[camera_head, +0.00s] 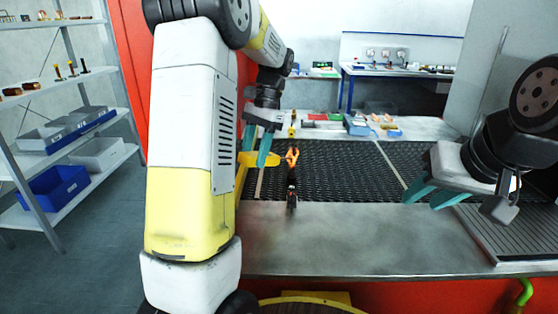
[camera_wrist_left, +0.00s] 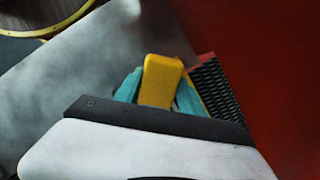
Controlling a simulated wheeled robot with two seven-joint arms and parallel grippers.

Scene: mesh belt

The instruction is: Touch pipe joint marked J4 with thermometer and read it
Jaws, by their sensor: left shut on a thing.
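My left gripper (camera_head: 258,150) is shut on a yellow body that looks like the thermometer (camera_head: 246,159). It holds it above the left end of the dark mesh belt (camera_head: 350,170). In the left wrist view the yellow thermometer (camera_wrist_left: 160,82) sits between the two teal fingers of my left gripper (camera_wrist_left: 157,90); its display and markings cannot be seen. My right gripper (camera_head: 434,195) is empty, its teal fingers apart, over the right part of the bench. No pipe joint with a readable J4 mark can be made out.
An orange-and-black tool (camera_head: 292,175) is at the belt's front edge, close right of my left gripper. Small items and a blue box (camera_head: 357,125) lie behind the belt. The bare metal front ledge (camera_head: 350,235) is clear. Shelves with bins (camera_head: 65,190) stand left.

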